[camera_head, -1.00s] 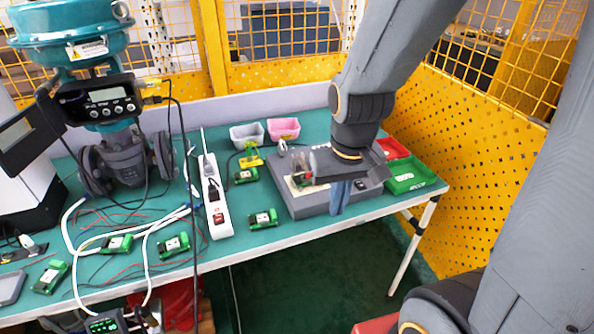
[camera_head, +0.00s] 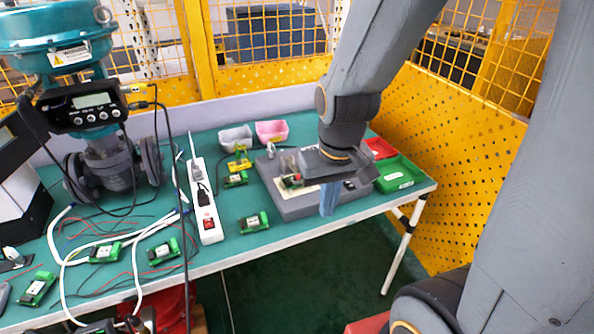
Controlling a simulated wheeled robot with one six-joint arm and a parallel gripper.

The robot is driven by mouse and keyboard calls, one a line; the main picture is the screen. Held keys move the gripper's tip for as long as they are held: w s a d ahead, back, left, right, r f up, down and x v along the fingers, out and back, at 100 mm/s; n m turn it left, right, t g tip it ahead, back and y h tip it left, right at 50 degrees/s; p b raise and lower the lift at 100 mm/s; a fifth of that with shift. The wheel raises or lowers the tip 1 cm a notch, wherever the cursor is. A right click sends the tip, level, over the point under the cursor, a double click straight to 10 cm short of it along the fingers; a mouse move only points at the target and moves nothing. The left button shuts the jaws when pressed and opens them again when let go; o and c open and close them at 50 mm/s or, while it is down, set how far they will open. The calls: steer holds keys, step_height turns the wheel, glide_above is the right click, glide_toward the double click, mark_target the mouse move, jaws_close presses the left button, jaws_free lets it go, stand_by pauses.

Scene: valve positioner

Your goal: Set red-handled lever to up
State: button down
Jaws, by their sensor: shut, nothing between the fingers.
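A grey control box (camera_head: 296,209) lies on the green table, partly hidden behind my arm. A small red part (camera_head: 297,177), which may be the red-handled lever, shows on a pale plate on the box, just left of my wrist. It is too small to tell its position. My gripper (camera_head: 327,211) points down at the front edge of the box, to the right of the red part and apart from it. Its bluish fingers are together and hold nothing.
A white power strip (camera_head: 207,215) and small green modules (camera_head: 254,222) lie left of the box. Grey (camera_head: 236,137) and pink (camera_head: 272,131) bins stand behind it. Green (camera_head: 399,175) and red (camera_head: 378,148) trays lie right. A teal valve (camera_head: 52,32) stands at the left.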

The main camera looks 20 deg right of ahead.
mark_target(295, 169)
steer(key=c, duration=2.5)
jaws_free()
steer(key=o, duration=0.4)
steer(key=shift+w, duration=0.1)
steer(key=shift+o, duration=1.2)
steer(key=shift+w+a+m, duration=0.1)
steer(key=shift+w+m, duration=0.15)
steer(key=shift+m, duration=0.05)
steer(key=w+a+m+h, duration=0.3)
steer(key=w+m+h, duration=0.2)
steer(key=w+m, duration=1.2)
steer(key=shift+n+g+y, duration=0.3)
steer(key=shift+n+g, duration=0.1)
steer(key=shift+n, duration=0.2)
steer(key=shift+w+d+p+x, duration=0.1)
steer(key=shift+p+x, duration=0.1)
steer(key=shift+x, duration=0.95)
steer(key=shift+w+d+p+x, duration=0.1)
steer(key=shift+p+x, duration=0.1)
steer(key=shift+x, duration=1)
steer(key=shift+w+d+p+x, duration=0.1)
steer(key=shift+d+p+x, duration=0.1)
steer(key=shift+x, duration=0.95)
steer(key=shift+r, duration=0.15)
jaws_close()
